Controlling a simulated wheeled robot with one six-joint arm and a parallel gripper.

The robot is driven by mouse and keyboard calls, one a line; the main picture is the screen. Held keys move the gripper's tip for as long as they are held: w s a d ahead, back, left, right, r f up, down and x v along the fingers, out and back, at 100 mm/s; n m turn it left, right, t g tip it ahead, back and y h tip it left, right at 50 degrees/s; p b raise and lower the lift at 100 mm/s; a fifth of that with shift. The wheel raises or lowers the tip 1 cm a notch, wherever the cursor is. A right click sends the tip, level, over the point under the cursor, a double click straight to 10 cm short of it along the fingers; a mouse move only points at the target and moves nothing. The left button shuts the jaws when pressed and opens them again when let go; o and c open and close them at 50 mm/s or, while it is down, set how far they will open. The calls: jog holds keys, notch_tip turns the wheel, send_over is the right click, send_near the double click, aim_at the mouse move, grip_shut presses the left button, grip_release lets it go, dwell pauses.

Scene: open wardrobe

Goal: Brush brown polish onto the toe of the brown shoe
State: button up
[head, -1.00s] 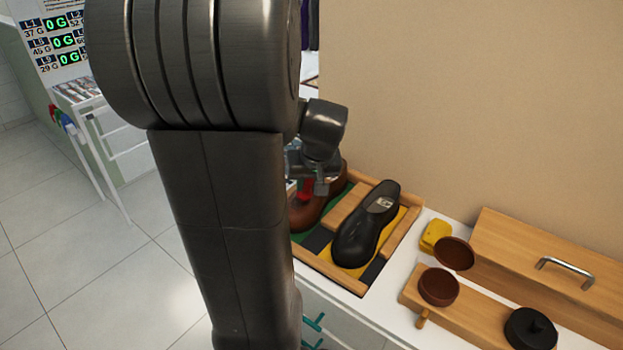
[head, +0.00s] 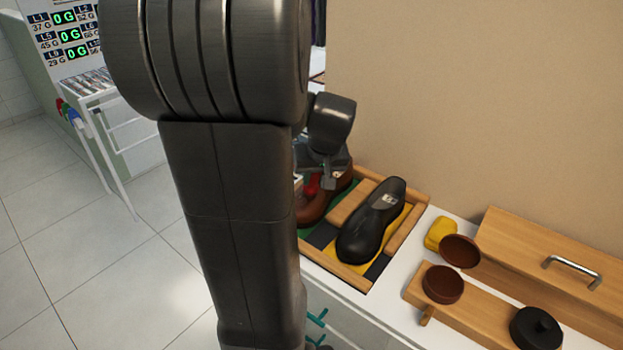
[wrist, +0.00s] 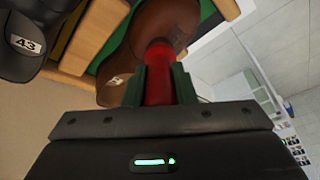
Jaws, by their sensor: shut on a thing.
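The brown shoe (head: 316,208) lies on the green part of a wooden tray, partly hidden by my arm in the head view. It also shows in the wrist view (wrist: 122,50), just beyond my fingers. My gripper (wrist: 158,82) is shut on a red-handled tool, seemingly the brush (wrist: 159,88). An open brown tin (head: 442,285), with dark brown inside, stands on a wooden block at the right.
A black shoe (head: 370,230) lies on the tray's yellow part, right of the brown shoe. A yellow block (head: 440,233), a brown round lid (head: 460,251) and a black tin (head: 535,328) are farther right. A wooden box with a metal handle (head: 572,271) stands by the wall.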

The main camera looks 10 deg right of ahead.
jog(key=shift+s+a+f, duration=0.2)
jog(key=shift+s+a, duration=0.25)
jog(key=shift+a, duration=0.2)
jog(key=shift+b, duration=0.3)
jog(key=s+a, duration=0.1)
jog(key=s+a+f+b, duration=0.1)
jog(key=a, duration=0.1)
jog(key=shift+s, duration=0.15)
dwell(1.9)
jog(key=shift+r, duration=0.15)
jog(key=shift+s+a+r+p, duration=0.15)
jog(key=shift+r+p, duration=0.65)
jog(key=shift+r, duration=0.15)
jog(key=shift+s+a+r+p, duration=0.1)
jog(key=shift+a+r+p, duration=0.05)
jog(key=shift+r+p, duration=0.75)
jog(key=shift+s+a+r+p, duration=0.15)
jog(key=shift+r+p, duration=0.55)
jog(key=shift+r, duration=0.3)
